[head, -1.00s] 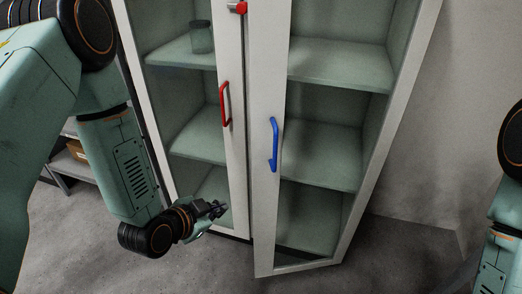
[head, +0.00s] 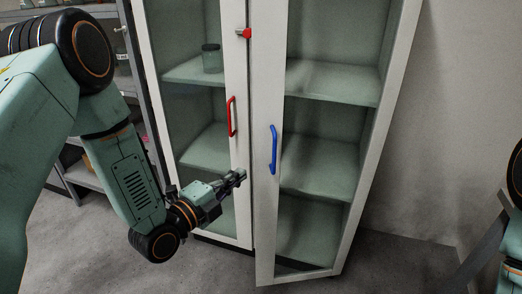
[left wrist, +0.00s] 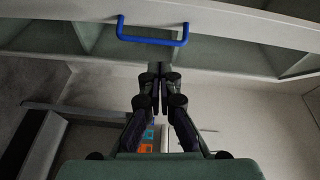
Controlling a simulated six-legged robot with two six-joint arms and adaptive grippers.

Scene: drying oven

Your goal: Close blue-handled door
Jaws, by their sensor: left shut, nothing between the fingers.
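The blue-handled door (head: 268,215) is the right door of a white cabinet with glass panes. It stands slightly ajar, its free edge out in front of the left door. Its blue handle (head: 273,150) is upright in the head view and also shows at the top of the left wrist view (left wrist: 152,41). My left gripper (head: 240,176) is shut and empty, in front of the red-handled left door, left of and below the blue handle. In the left wrist view its fingertips (left wrist: 160,68) point toward the handle, apart from it. My right gripper is out of view.
The left door carries a red handle (head: 232,117) and a red latch (head: 244,33). A jar (head: 211,58) stands on a shelf inside. A grey shelf rack (head: 90,178) stands behind at the left. The floor in front is clear.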

